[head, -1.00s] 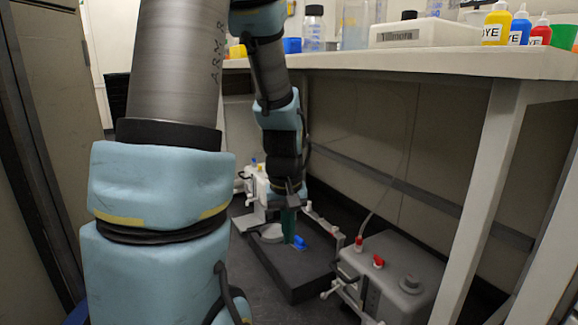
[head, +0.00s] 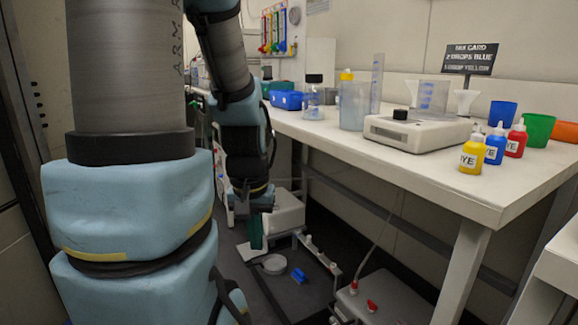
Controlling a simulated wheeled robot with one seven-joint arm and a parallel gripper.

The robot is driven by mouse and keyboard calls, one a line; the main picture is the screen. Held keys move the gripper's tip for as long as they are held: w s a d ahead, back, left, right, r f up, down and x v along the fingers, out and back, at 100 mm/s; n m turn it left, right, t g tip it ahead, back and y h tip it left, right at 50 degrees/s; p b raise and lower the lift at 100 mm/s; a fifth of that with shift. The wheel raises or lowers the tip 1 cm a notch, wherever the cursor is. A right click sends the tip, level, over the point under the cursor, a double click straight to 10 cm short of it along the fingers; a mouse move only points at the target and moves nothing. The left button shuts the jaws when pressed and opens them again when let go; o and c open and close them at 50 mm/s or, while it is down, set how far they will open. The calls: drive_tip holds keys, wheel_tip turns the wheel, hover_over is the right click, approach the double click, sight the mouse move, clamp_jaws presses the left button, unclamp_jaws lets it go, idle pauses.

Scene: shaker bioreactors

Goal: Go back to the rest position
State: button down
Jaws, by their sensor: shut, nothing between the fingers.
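My gripper (head: 256,236) hangs at the end of my blue and grey arm, left of the white bench, pointing down with its green fingers. The fingers look shut and hold nothing visible. It is above the floor-level equipment, apart from the bench. Below and right of it lie a small blue object (head: 299,275) and a round pale dish (head: 274,265) on a dark surface.
The white bench (head: 330,142) runs along the right with dye bottles (head: 473,155), a white device (head: 415,132), clear bottles and coloured cups on it. A grey box with red knobs (head: 380,300) sits under it. A dark task card (head: 470,60) stands at the back.

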wheel_tip(320, 180, up, 20)
drive_tip(key=p, duration=1.8)
drive_tip(key=shift+r, duration=0.25)
